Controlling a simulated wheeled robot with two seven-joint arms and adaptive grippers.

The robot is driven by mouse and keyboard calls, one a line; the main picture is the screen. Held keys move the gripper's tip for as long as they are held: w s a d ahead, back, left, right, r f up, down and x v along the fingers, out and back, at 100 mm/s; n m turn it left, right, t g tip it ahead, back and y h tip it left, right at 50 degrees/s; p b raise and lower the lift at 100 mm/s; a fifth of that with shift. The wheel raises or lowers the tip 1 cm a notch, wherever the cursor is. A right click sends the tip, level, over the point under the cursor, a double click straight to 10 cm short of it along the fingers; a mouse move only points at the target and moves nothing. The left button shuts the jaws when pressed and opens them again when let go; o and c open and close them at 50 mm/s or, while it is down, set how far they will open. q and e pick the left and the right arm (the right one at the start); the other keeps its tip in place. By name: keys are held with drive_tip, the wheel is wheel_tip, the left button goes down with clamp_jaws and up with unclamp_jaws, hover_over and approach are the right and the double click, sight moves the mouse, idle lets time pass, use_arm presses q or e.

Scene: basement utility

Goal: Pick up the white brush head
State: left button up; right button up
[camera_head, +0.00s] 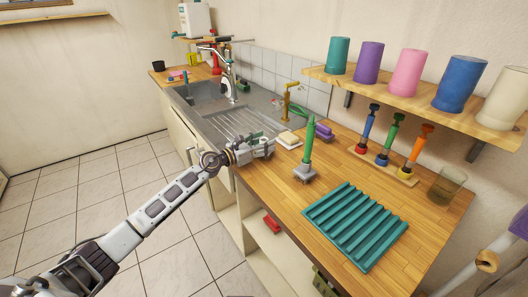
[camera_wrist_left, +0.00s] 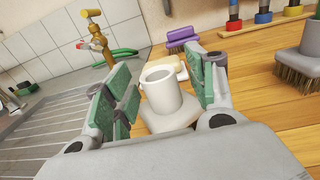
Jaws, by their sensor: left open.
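The white brush head (camera_wrist_left: 166,94) shows in the left wrist view as a round hollow socket on a wide pale base, upright on the wooden counter. My left gripper (camera_wrist_left: 169,78) is open, with green-padded fingers on either side of the socket. A gap shows on the left; on the right I cannot tell whether a finger touches it. In the head view my left gripper (camera_head: 262,147) is at the counter's edge beside the sink, and I cannot make out the brush head there. My right gripper is not in view.
A pale yellow block (camera_head: 289,139) and a purple brush (camera_head: 323,131) lie just behind. A grey brush head with a green handle (camera_head: 308,145) stands to the right. A teal ribbed tray (camera_head: 355,226) lies nearer. The sink's drainboard (camera_head: 232,123) is to the left.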

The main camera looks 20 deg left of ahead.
use_arm(q)
drive_tip(key=c, duration=1.1)
drive_tip(key=shift+c, duration=0.2)
drive_tip(key=shift+r, duration=0.15)
